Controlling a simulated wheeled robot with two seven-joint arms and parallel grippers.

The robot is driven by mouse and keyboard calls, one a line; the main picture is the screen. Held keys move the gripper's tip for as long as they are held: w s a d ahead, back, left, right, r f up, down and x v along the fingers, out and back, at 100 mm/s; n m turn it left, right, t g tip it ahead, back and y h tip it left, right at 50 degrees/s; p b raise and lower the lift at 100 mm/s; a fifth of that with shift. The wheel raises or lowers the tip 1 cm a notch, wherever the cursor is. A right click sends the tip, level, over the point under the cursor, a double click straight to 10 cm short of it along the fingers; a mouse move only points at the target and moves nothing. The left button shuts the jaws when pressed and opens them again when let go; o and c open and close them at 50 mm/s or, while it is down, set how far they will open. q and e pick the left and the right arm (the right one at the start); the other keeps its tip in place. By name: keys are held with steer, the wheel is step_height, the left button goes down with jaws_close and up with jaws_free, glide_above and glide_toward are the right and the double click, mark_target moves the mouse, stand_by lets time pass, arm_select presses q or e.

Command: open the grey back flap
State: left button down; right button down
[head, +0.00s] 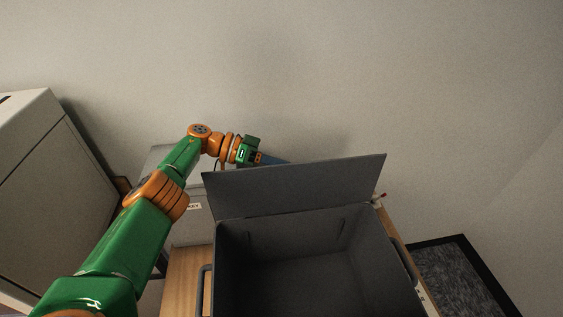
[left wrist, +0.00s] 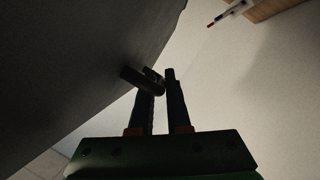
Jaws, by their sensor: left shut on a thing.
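The grey back flap (head: 295,187) stands raised along the back edge of the dark grey box (head: 221,250), leaning away from the open inside. My left gripper (head: 273,160) reaches in from the left behind the flap's top edge, and its fingertips are hidden there in the head view. In the left wrist view, the flap's broad dark face (left wrist: 75,60) fills the left side. My left gripper (left wrist: 159,84) is shut on a dark handle (left wrist: 140,79) that stands off that face. My right gripper is in neither view.
The box sits on a wooden table (head: 184,275) and has side handles (head: 204,290). A lighter grey bin (head: 190,230) with a label stands behind to the left. A pale cabinet (head: 50,180) is at far left. A plain wall closes the back.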

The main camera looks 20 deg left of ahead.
arm_select(q)
steer(key=shift+s+f, duration=0.25)
steer(key=c, duration=1.2)
jaws_free()
steer(key=shift+w, duration=0.1)
steer(key=shift+o, duration=0.2)
steer(key=shift+w, duration=0.15)
steer(key=shift+r, duration=0.1)
